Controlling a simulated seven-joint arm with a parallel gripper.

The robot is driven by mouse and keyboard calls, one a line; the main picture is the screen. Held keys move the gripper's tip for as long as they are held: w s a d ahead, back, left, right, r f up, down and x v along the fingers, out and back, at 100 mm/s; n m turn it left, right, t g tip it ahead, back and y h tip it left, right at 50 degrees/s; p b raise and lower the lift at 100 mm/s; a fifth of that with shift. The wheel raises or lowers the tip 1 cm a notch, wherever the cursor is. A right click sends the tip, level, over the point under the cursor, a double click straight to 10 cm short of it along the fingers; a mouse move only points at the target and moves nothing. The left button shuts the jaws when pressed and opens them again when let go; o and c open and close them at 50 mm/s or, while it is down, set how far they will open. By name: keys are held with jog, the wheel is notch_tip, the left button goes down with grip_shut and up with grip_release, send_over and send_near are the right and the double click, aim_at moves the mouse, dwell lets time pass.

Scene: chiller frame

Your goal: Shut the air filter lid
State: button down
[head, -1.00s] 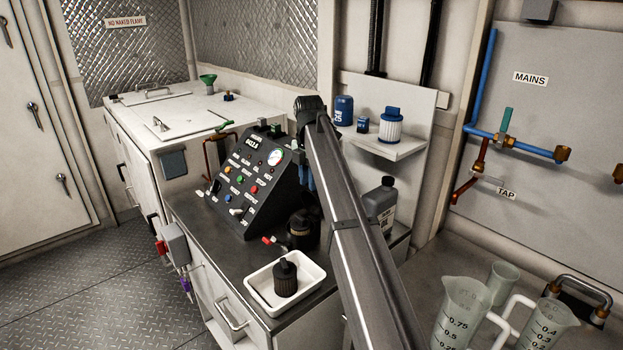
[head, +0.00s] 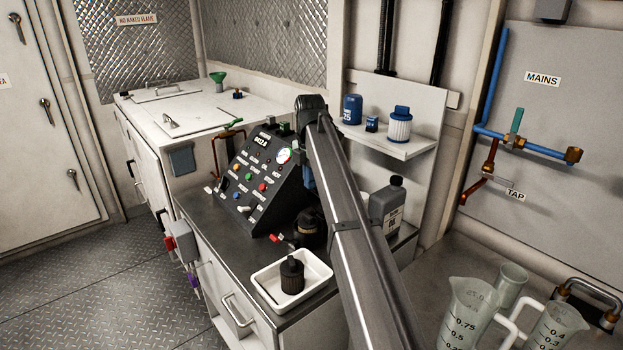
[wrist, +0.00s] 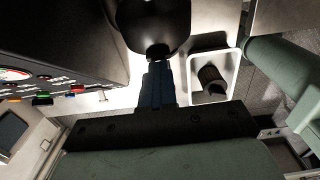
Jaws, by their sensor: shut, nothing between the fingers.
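In the wrist view, a dark round part (wrist: 152,22), which looks like the air filter with its lid, is at the top edge, partly cut off. My gripper (wrist: 158,68) has its blue fingers together and empty, with the tips right at the near edge of this part; I cannot tell whether they touch. In the head view, a black round housing (head: 311,229) stands on the counter right of the control panel, partly behind my arm. Whether its lid is open or shut is unclear. My gripper is mostly hidden behind my arm there.
A white tray (head: 262,290) holding a black ribbed filter (head: 292,277) stands in front of the housing. The sloped control panel (head: 255,180) is close on the left. A grey bottle (head: 387,210) stands behind my arm, with measuring jugs (head: 470,315) at right.

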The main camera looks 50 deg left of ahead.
jog(key=shift+s+f, duration=0.3)
jog(key=shift+s, duration=0.35)
jog(key=shift+s+f, duration=0.3)
jog(key=shift+s, duration=0.35)
jog(key=shift+s+f, duration=0.3)
jog(key=shift+s, duration=0.35)
jog(key=c, duration=1.8)
grip_release()
jog(key=o, duration=1.1)
jog(key=shift+r, duration=0.1)
jog(key=shift+r, duration=3.4)
